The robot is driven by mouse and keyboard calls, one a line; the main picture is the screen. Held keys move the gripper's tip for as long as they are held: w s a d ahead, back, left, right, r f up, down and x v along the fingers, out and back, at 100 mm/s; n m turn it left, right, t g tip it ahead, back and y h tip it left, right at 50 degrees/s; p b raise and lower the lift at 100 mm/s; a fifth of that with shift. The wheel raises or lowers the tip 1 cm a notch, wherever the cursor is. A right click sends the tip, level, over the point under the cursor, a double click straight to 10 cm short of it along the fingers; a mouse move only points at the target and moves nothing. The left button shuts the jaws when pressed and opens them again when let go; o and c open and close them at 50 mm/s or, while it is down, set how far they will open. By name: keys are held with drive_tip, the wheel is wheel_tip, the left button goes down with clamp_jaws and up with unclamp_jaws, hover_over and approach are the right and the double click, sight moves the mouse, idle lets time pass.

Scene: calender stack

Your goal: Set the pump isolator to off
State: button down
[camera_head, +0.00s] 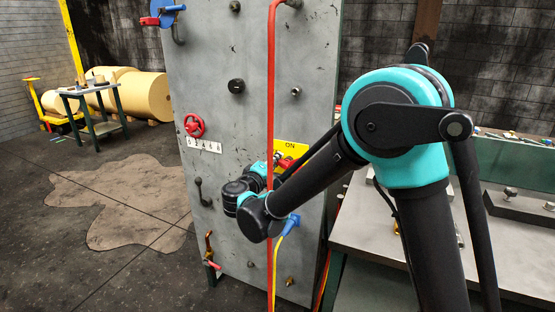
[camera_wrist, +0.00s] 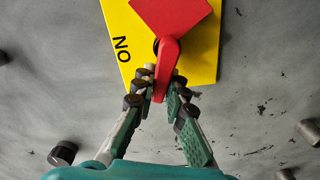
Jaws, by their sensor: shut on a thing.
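The pump isolator is a yellow plate (camera_wrist: 205,62) marked ON, with a red square part and a red lever handle (camera_wrist: 166,55) in the wrist view. The plate also shows in the head view (camera_head: 291,147), partly hidden by my arm. My gripper (camera_wrist: 161,84) is shut on the lower end of the red handle, with one green-padded finger on each side. In the wrist view the handle runs down from the red square and leans slightly left. In the head view my arm hides most of the handle. No OFF mark is visible.
The isolator is on an upright grey panel (camera_head: 225,125). A red vertical pipe (camera_head: 271,90) stands in front of it, close to my arm. A red handwheel (camera_head: 194,126) and knobs are on the panel. A blue connector with a yellow cable (camera_head: 290,226) is below. A workbench (camera_head: 365,235) stands right.

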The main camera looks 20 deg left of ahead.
drive_tip(key=shift+a+f+n, duration=0.1)
drive_tip(key=shift+f+n, duration=0.25)
drive_tip(key=shift+n, duration=0.7)
drive_tip(key=shift+a+f+n, duration=0.1)
drive_tip(key=shift+f+n, duration=0.2)
drive_tip(key=shift+n, duration=0.75)
drive_tip(key=c, duration=1.5)
unclamp_jaws()
drive_tip(key=shift+c, duration=0.2)
drive_tip(key=shift+s, duration=0.1)
drive_tip(key=s, duration=1.1)
drive_tip(key=shift+s+a, duration=0.4)
drive_tip(key=shift+s, duration=0.1)
